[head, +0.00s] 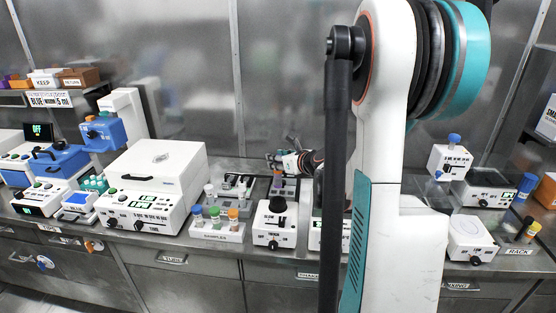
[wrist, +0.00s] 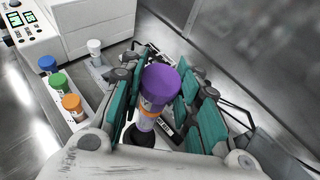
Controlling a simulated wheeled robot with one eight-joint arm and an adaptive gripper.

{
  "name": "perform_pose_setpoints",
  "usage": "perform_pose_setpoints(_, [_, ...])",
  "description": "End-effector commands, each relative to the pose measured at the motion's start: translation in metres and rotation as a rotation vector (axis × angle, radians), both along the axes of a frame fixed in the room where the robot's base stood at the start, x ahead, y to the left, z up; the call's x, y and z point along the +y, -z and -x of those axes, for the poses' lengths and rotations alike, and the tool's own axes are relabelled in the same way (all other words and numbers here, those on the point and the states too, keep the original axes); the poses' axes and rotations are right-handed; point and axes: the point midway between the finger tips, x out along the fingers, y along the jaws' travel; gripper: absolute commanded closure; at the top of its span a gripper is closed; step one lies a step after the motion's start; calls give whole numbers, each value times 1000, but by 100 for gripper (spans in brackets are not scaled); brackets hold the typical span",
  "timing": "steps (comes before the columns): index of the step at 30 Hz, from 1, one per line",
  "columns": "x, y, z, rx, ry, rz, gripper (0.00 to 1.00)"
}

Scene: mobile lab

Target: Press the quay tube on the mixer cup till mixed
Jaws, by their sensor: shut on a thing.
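My gripper (wrist: 165,100) is shut on a tube with a purple cap (wrist: 160,85), a white label and an orange band. The label's name is not readable. In the head view my gripper (head: 291,163) is small and sits above the white mixer (head: 274,230), which has a black cup (head: 277,204) on top. In the wrist view the dark cup (wrist: 140,137) shows beside and below the tube's lower end. I cannot tell whether the tube touches the cup.
A samples rack (head: 215,231) with blue, green and orange capped tubes stands left of the mixer. A large white machine (head: 155,185) is farther left. A grey tray (head: 245,190) lies behind. More devices and a rack (head: 519,249) stand on the right.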

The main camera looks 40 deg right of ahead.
Motion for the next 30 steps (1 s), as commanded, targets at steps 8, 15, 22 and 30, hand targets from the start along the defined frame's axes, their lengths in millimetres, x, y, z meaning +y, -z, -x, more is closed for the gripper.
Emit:
perform_pose_setpoints(8, [0,0,1,-1,-3,0,100])
perform_pose_setpoints(15, [1,12,1,-1,-4,0,100])
perform_pose_setpoints(22, [1,33,1,-1,-5,0,100])
perform_pose_setpoints(30, [1,55,1,-1,-5,-1,100])
